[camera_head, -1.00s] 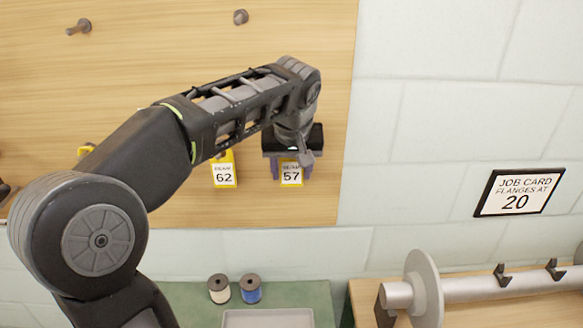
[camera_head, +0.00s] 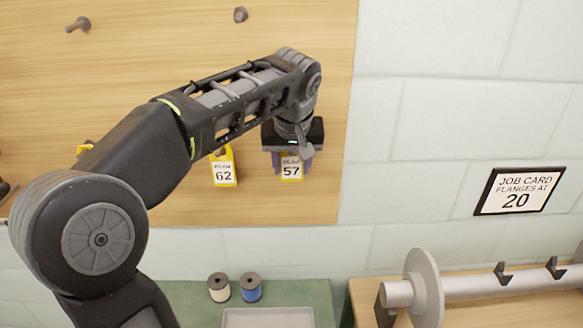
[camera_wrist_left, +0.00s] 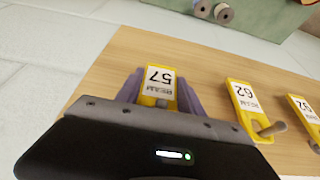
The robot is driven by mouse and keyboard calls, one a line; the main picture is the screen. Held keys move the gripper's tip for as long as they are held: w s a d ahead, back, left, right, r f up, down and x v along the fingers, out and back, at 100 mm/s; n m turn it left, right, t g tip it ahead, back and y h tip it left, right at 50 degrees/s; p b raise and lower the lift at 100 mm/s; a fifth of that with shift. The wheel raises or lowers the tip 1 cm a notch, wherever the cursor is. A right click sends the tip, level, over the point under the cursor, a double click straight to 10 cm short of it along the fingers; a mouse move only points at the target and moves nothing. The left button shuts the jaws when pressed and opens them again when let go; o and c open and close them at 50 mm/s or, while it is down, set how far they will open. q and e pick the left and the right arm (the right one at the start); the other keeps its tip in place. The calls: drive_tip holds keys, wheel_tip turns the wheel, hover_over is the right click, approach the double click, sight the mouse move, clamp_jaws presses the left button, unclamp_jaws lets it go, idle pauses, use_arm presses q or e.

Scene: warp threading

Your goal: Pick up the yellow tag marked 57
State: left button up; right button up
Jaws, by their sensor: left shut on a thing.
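The yellow tag marked 57 (camera_head: 291,170) is at the wooden board, near its lower right edge. In the left wrist view the tag (camera_wrist_left: 159,82) sits between the two purple fingers. My left gripper (camera_head: 292,166) is shut on it, one finger on each side. The tag's upper part is hidden behind the gripper body in the head view, so I cannot tell whether it still touches its peg. My right gripper is in neither view.
A yellow tag marked 62 (camera_head: 223,170) hangs just left, with its peg (camera_wrist_left: 272,129) sticking out. Another yellow tag (camera_wrist_left: 304,111) is farther along. Below are two spools (camera_head: 250,287) and a grey tray (camera_head: 268,318). A job card (camera_head: 519,191) is on the wall at right.

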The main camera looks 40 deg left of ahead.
use_arm(q)
drive_tip(key=shift+r, duration=0.3)
drive_tip(key=s+d+b, duration=0.4)
drive_tip(key=s+d, duration=0.7)
drive_tip(key=s, duration=0.3)
drive_tip(key=shift+s, duration=0.2)
